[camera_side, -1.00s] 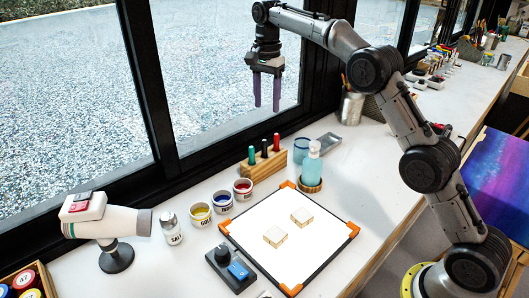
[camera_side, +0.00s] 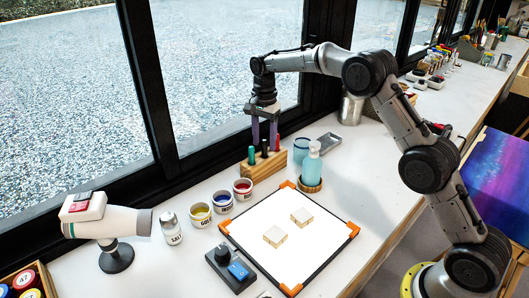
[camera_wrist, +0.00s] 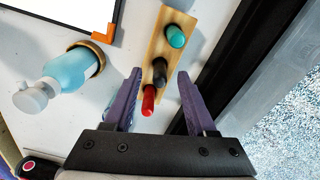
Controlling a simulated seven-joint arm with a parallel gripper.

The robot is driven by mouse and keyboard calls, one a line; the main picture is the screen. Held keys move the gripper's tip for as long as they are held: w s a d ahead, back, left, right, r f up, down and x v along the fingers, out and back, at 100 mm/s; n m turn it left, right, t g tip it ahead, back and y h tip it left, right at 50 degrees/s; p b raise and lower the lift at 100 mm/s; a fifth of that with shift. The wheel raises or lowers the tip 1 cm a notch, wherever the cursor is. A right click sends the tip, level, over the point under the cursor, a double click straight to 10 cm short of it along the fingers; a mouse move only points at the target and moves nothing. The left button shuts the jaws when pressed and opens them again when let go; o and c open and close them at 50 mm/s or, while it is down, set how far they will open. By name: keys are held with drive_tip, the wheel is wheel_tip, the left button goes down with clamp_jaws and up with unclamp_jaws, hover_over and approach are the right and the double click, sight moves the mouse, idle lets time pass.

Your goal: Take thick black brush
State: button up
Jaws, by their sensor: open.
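The thick black brush (camera_side: 264,148) stands upright in the middle of a wooden holder (camera_side: 258,171), between a teal brush (camera_side: 251,155) and a red brush (camera_side: 277,142). My gripper (camera_side: 264,140) is open, its two purple fingers pointing down at the level of the brush tops. In the side view the fingers flank the black brush, with the red one partly behind a finger. In the wrist view the black brush (camera_wrist: 160,72) lies ahead between the open fingers (camera_wrist: 156,82), with the red brush (camera_wrist: 148,100) nearest my palm and the teal one farthest. I cannot tell any contact.
A blue bottle (camera_side: 313,166) stands right of the holder, with a teal cup (camera_side: 301,148) behind it. Paint jars (camera_side: 243,189) stand at the front left. The window frame (camera_side: 215,165) is close behind. A white board (camera_side: 290,245) lies in front.

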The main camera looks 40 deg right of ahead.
drive_tip(key=shift+f, duration=0.8)
drive_tip(key=shift+c, duration=0.4)
clamp_jaws()
drive_tip(key=shift+r, duration=0.1)
